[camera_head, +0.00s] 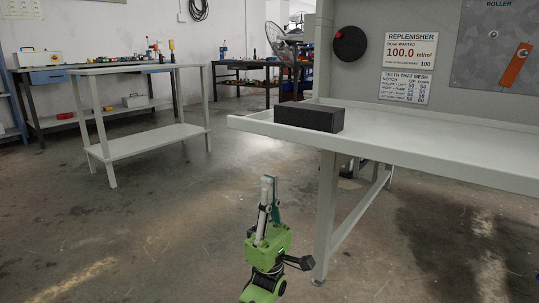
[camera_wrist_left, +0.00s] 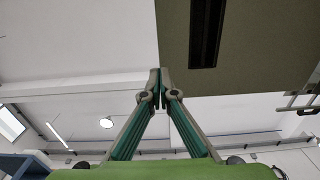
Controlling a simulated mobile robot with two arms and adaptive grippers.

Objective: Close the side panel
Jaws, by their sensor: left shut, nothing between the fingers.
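My left gripper (camera_head: 269,182) points upward, low in front of the grey bench, with its fingers together and empty. In the left wrist view its fingertips (camera_wrist_left: 160,72) meet, with nothing between them. A flat olive-grey surface with a dark slot (camera_wrist_left: 206,35) shows above and right of the fingertips there; I cannot tell which part it is. In the head view an upright grey panel (camera_head: 450,110) stands behind the bench top, cut off at the right. I cannot tell for sure which piece is the side panel. My right gripper is not in view.
The grey bench (camera_head: 430,172) fills the right, with a black block (camera_head: 309,117) at its left end and a leg (camera_head: 326,215) close to my left gripper. A grey two-level table (camera_head: 150,143) stands at the left. The floor between is clear.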

